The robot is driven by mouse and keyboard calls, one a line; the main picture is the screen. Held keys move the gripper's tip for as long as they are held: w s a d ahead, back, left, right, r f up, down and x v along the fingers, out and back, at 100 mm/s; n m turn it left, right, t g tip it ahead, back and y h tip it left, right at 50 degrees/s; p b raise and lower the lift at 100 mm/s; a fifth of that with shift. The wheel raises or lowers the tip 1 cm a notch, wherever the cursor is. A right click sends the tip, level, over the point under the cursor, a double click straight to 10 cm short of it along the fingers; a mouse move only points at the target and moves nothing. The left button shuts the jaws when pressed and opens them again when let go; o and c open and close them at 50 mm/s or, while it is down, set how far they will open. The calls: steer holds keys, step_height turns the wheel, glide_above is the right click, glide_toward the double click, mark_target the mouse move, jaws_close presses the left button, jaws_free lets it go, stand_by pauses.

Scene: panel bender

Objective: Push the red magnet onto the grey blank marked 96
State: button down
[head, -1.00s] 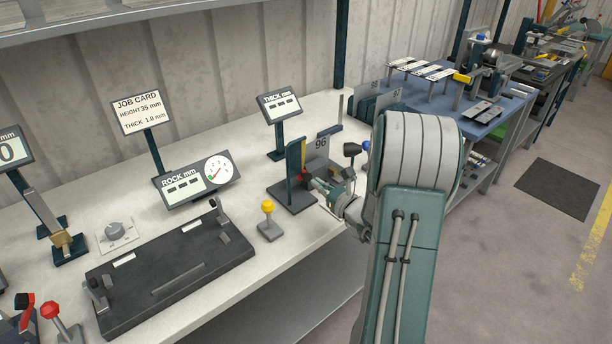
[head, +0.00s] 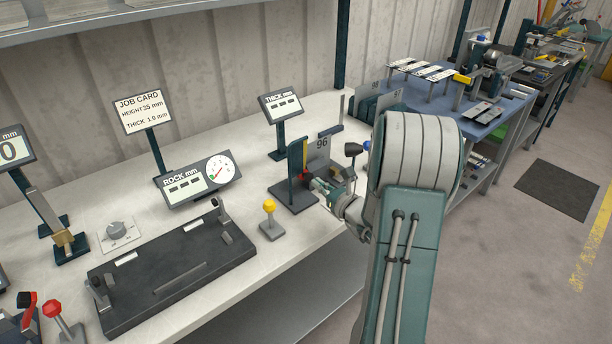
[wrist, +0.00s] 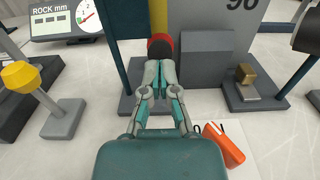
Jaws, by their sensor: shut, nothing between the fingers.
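The red magnet (wrist: 160,42) shows in the wrist view as a rounded red top over a dark face, directly ahead of my fingertips. My gripper (wrist: 161,92) is shut and empty, its tips at or very near the magnet; I cannot tell whether they touch. The grey blank marked 96 (wrist: 217,22) stands upright behind and to the right of the magnet, its number partly cut off by the frame. In the head view the blank (head: 318,153) stands beside a dark green post, and my gripper (head: 322,186) is low in front of it. There the magnet is mostly hidden.
A yellow strip (wrist: 158,16) rises behind the magnet, beside a dark post (wrist: 128,50). A grey block (wrist: 208,55) and a brass block (wrist: 245,74) are to the right. An orange object (wrist: 224,146) lies near my gripper. A yellow-knobbed lever (head: 269,216) stands to the left.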

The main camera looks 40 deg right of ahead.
mark_target(310, 178)
steer(key=shift+w+a, duration=0.15)
steer(key=shift+w, duration=2.2)
stand_by(0.5)
steer(key=shift+s, duration=0.15)
steer(key=shift+s+d, duration=0.15)
steer(key=shift+s, duration=1.65)
steer(key=shift+s+d, duration=0.15)
steer(key=shift+s, duration=1.65)
steer(key=shift+s+d, duration=0.15)
steer(key=shift+s, duration=1.65)
